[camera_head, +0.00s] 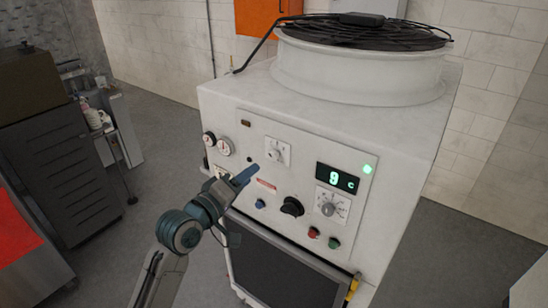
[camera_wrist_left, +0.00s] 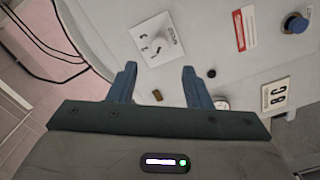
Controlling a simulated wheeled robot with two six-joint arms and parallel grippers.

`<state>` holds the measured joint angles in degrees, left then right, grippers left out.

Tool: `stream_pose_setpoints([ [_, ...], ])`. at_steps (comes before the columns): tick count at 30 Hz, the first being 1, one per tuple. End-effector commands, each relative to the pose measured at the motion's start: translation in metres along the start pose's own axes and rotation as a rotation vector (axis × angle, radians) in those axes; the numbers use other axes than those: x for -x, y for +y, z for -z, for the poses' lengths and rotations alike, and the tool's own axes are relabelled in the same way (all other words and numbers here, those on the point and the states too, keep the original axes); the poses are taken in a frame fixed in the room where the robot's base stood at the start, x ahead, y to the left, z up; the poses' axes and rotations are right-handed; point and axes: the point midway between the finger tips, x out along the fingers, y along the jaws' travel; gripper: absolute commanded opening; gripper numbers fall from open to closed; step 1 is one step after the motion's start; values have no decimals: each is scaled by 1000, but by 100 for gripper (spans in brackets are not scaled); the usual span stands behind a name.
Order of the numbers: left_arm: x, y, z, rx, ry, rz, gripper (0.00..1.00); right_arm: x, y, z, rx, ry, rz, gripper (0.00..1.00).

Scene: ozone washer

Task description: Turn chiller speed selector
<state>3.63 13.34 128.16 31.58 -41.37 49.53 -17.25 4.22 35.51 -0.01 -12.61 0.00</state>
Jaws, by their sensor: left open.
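The white chiller (camera_head: 225,105) stands in front of me with a control panel. A selector knob on a square white plate (camera_head: 278,152) sits at the panel's upper middle; it also shows beyond my fingers in the left wrist view (camera_wrist_left: 155,42). A second selector with a grey knob (camera_head: 329,208) is below the green display. I cannot read which one is marked as speed. My left gripper (camera_head: 246,174) is open and empty, left of and below the upper selector, with blue fingers. In the left wrist view the gripper (camera_wrist_left: 160,72) has its fingers apart, short of the plate.
A black knob (camera_head: 291,207), blue button (camera_head: 260,204), red button (camera_head: 313,232) and green button (camera_head: 334,243) are on the panel. Gauges (camera_head: 224,147) are at its left. A fan housing (camera_head: 350,75) tops the chiller. Floor to the left is partly clear.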

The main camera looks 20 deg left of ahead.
Motion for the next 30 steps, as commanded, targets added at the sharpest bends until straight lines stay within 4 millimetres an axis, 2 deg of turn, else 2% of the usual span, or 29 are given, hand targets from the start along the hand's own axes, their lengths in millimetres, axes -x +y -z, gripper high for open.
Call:
stream_pose_setpoints([
  [6,-44,4,2,5,1,-2,45,18,1,3,0,1,0,36],
  [12,-75,2,1,3,0,0,45,28,7,4,2,2,-6,36],
  [18,-88,1,0,-1,1,0,45,31,12,4,4,2,-10,36],
  [26,-89,0,0,-2,1,0,45,31,11,4,4,2,-9,36],
  [30,-89,0,0,-2,1,0,19,31,11,5,4,2,-9,36],
])
